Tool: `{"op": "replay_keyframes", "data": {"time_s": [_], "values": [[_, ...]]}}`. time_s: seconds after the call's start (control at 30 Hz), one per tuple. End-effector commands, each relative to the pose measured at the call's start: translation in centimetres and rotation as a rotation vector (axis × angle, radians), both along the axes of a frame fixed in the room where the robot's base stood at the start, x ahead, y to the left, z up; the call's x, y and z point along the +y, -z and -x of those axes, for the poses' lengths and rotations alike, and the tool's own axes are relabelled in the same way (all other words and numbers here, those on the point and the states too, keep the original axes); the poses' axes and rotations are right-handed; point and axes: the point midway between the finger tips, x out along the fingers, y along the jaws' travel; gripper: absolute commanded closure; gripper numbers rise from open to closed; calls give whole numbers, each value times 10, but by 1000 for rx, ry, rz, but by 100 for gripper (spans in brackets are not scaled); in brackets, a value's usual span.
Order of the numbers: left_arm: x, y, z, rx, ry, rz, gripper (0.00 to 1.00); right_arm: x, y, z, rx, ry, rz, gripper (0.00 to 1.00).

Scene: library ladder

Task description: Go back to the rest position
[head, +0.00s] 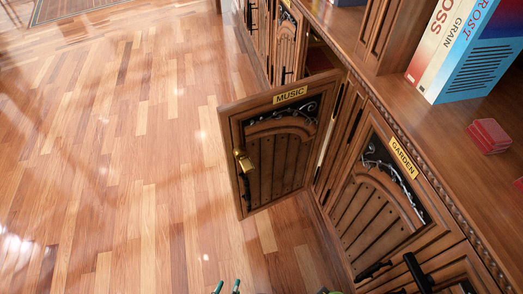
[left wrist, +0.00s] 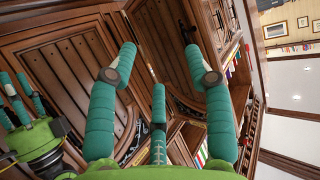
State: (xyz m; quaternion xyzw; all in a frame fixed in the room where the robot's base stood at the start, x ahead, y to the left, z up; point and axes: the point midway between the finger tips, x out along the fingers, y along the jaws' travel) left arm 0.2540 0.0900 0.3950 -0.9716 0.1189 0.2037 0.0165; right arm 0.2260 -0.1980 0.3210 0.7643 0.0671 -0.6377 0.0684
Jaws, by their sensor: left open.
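My left gripper (head: 228,287) shows only as dark green fingertips at the bottom edge of the head view. In the left wrist view, its teal fingers (left wrist: 161,68) are spread wide with nothing between them. Wooden cabinet fronts stand beyond the fingers. Another green gripper with teal fingers, my right one (left wrist: 20,100), is partly cut off at the left edge of that view. I cannot tell how far its fingers are apart.
The MUSIC cabinet door (head: 280,155) stands swung out over the floor, with a brass piece at its handle side. The GARDEN door (head: 380,205) looks shut. Books (head: 465,50) and a small red item (head: 489,136) are on the counter. The wooden floor (head: 110,150) at left is clear.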

Motion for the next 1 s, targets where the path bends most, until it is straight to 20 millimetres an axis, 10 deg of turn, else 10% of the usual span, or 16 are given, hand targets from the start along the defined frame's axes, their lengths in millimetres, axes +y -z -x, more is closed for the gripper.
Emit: {"op": "replay_keyframes", "data": {"time_s": [0.53,1.0], "values": [[121,13,152,967,-10,-251,49,-22,-60,128,88,-20,13,60],[133,15,168,1044,-23,-271,49,-25,-59,140,92,-22,14,60]]}}
